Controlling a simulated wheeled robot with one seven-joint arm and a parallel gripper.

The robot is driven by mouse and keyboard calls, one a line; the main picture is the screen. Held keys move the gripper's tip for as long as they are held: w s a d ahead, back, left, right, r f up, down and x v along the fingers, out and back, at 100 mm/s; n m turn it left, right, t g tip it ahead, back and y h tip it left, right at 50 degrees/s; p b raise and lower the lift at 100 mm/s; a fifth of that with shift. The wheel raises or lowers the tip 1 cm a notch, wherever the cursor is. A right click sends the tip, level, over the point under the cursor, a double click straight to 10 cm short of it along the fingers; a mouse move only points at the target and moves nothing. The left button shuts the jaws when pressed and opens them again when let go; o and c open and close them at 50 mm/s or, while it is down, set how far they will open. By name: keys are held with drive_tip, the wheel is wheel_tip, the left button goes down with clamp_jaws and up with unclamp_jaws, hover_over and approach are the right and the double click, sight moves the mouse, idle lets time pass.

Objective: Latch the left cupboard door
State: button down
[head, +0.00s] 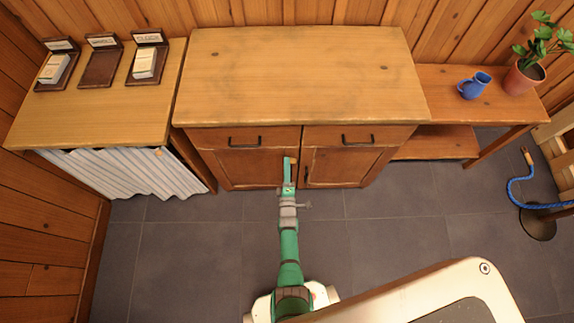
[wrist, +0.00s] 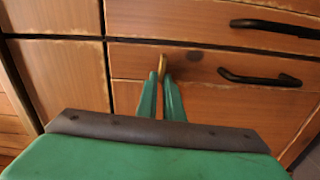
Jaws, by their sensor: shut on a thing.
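The left cupboard door (head: 245,167) is under the left drawer of the wooden cupboard and looks flush with its front. It also shows in the wrist view (wrist: 215,98), turned sideways. A small brass-coloured latch piece (wrist: 163,63) stands at the door's upper part, near its inner edge. My gripper (head: 289,165) is at the cupboard front, between the two doors. In the wrist view its green fingers (wrist: 163,82) are shut on the latch piece. The fingers hide part of it, so I cannot tell its exact angle.
The right door (head: 345,168) carries a black handle (head: 306,173). Two drawers with black handles sit above the doors. A curtained table (head: 90,120) stands at the left. A low bench (head: 430,90) with a blue mug (head: 474,86) stands at the right. The floor in front is clear.

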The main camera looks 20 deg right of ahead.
drive_tip(key=shift+f+n, duration=0.1)
drive_tip(key=shift+n, duration=0.4)
drive_tip(key=c, duration=1.9)
unclamp_jaws()
drive_tip(key=shift+s, duration=0.1)
drive_tip(key=v, duration=1)
drive_tip(key=shift+s, duration=0.3)
drive_tip(key=shift+a, duration=0.1)
